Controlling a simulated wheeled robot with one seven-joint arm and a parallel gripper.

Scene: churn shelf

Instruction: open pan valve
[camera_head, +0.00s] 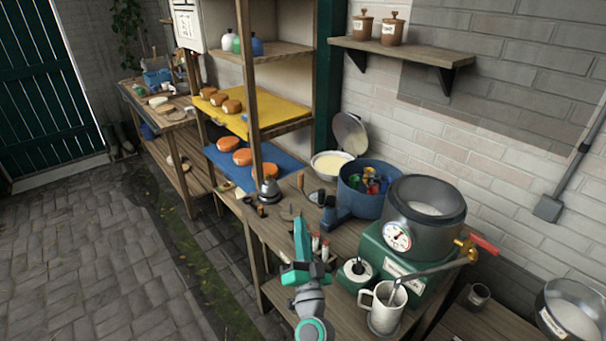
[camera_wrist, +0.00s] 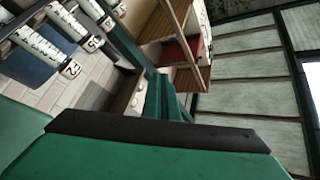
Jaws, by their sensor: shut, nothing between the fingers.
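The pan (camera_head: 425,208) is a dark round metal vessel with a dial gauge, on a green base (camera_head: 405,275) at the right of the bench. Its brass valve (camera_head: 466,246) with a red lever (camera_head: 484,243) sits at its right side, the lever pointing right. A metal pipe runs from the valve down to the left, towards a white mug (camera_head: 383,308). My gripper (camera_head: 299,224) is shut and empty above the bench's front edge, well left of the valve. In the wrist view my teal fingers (camera_wrist: 164,82) are together; the valve is not in that view.
A blue tub (camera_head: 365,190) of coloured items stands left of the pan, with a pale-filled bowl (camera_head: 331,164) behind. A grey pan (camera_head: 572,312) is at far right. A shelf post (camera_head: 248,80) rises left of my gripper. The paved floor at left is clear.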

